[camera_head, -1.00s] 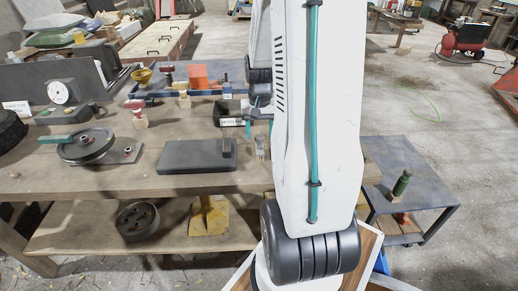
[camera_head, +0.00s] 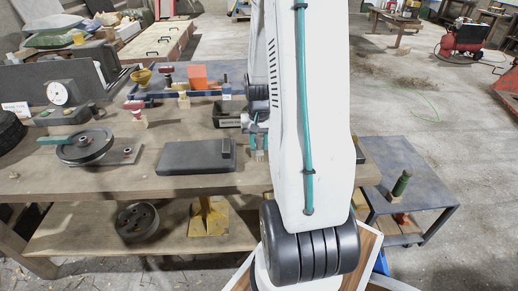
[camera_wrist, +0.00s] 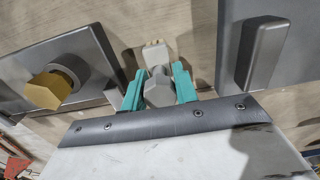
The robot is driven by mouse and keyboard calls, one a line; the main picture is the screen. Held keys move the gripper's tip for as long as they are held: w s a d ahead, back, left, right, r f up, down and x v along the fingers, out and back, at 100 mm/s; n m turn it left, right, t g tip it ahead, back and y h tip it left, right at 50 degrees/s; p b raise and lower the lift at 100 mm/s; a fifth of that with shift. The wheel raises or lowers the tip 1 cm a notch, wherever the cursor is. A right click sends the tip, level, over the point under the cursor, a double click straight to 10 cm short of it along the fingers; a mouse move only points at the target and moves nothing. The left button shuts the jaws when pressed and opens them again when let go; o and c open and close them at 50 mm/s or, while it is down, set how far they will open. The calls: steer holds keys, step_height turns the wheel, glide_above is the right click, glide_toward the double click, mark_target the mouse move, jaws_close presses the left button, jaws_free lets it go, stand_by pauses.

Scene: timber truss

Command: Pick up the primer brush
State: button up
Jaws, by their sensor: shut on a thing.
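The primer brush (camera_wrist: 155,55) shows in the wrist view as a pale, blocky end on the wooden bench, joined to a grey part between my fingers. My gripper (camera_wrist: 158,88) has its two teal fingers closed on that grey part, one on each side. In the head view my gripper (camera_head: 259,128) is low over the bench, just right of a dark slab, and the pale lower end of the brush (camera_head: 259,155) shows under it. My arm hides part of the area. I cannot tell whether the brush touches the bench.
The dark slab (camera_head: 188,157) with a raised bar lies close on the left. A black open bin (camera_head: 227,114) stands just behind. A pulley wheel (camera_head: 84,146) and dial gauge (camera_head: 60,95) are further left.

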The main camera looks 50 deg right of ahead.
mark_target(259, 137)
steer(key=shift+r, duration=0.65)
step_height(259, 137, up, 2)
steer(key=shift+r, duration=0.15)
steer(key=w+d+r, duration=0.1)
steer(key=w+d, duration=0.3)
steer(key=d, duration=1.1)
steer(key=shift+w+d+r, duration=0.15)
steer(key=shift+d+r, duration=0.05)
steer(key=o, duration=0.4)
steer(key=c, duration=0.3)
